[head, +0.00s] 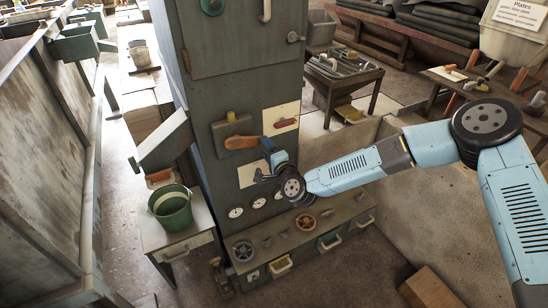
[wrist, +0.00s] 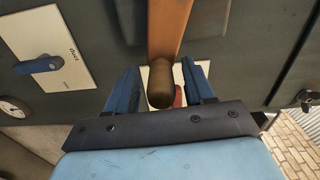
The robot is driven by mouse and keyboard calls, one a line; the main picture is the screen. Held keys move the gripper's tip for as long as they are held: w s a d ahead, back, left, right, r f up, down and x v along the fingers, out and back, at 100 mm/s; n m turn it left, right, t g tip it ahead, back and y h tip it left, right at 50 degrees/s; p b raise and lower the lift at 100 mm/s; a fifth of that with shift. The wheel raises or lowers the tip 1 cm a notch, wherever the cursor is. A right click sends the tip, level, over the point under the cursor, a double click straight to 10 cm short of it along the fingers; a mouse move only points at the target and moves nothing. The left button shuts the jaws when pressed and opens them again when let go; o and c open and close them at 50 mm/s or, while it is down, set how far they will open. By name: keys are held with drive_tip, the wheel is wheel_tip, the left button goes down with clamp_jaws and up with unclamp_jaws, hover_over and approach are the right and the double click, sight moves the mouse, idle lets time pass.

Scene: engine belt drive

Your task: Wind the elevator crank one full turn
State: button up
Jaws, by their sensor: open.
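The crank is an orange arm (head: 241,142) on a plate on the front of the tall grey-green cabinet. In the wrist view the orange arm (wrist: 168,30) comes down from the top and ends in a rounded brown handle (wrist: 160,85). My gripper (head: 270,146) is at the right end of the crank arm. In the wrist view my gripper (wrist: 160,88) is open, with one blue finger on each side of the brown handle and visible gaps at both sides. I cannot tell how deep the handle sits between the fingers.
A white plate with a red handle (head: 287,123) is right of the crank. Another white plate with a blue handle (wrist: 40,65) is lower on the cabinet. Gauges (head: 236,212) and a ledge with handwheels (head: 243,251) are below. A green bucket (head: 171,207) stands at left.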

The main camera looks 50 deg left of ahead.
drive_tip(key=v, duration=1.2)
drive_tip(key=shift+d, duration=0.35)
drive_tip(key=shift+w, duration=0.1)
